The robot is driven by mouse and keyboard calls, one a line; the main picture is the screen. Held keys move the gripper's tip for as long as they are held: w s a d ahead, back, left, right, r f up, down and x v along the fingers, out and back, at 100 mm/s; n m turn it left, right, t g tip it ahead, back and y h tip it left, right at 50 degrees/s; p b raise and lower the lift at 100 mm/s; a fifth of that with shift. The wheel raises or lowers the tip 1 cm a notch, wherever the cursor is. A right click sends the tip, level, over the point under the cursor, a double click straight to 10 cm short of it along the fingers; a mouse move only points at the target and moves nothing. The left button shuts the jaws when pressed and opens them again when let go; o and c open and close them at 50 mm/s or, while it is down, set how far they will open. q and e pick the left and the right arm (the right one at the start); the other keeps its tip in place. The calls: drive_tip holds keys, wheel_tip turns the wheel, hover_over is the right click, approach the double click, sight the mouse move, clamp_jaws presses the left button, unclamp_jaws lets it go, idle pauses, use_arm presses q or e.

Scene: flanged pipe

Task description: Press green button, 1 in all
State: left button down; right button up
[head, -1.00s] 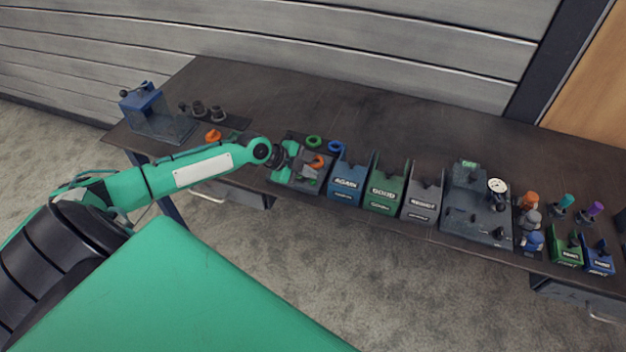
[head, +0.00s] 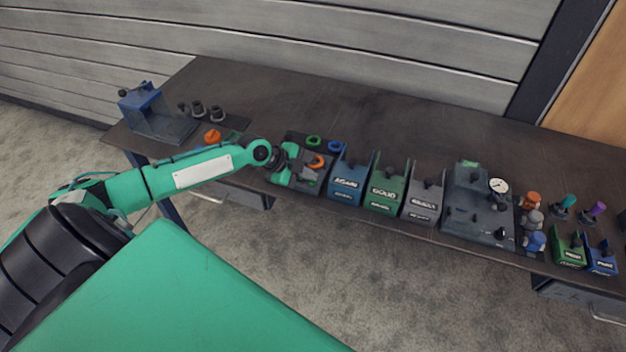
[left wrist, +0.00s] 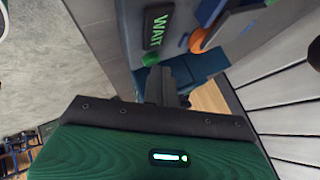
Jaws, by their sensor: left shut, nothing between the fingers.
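The green button (left wrist: 150,59) shows in the left wrist view below a dark sign reading WAIT (left wrist: 158,28), on a grey panel. My left gripper (left wrist: 160,72) is shut and empty, its fingertips right beside the button. I cannot tell whether they touch it. In the head view my left gripper (head: 283,177) is over the dark station (head: 312,190) at the left of the blue bin, and its green body hides the button there. My right gripper is not in view.
An orange part (head: 316,161) and green (head: 313,141) and blue (head: 335,146) rings are at the station. Blue (head: 347,185), green (head: 384,193) and grey (head: 422,205) bins stand to its right. A gauge fixture (head: 480,213) is farther right. The table's back is clear.

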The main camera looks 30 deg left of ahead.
use_arm(q)
drive_tip(key=shift+r+p, duration=0.45)
drive_tip(key=shift+r, duration=0.4)
wheel_tip(320, 180, up, 5)
drive_tip(key=p, duration=0.2)
drive_tip(key=shift+p, duration=0.4)
drive_tip(key=shift+d+f, duration=0.1)
idle(0.5)
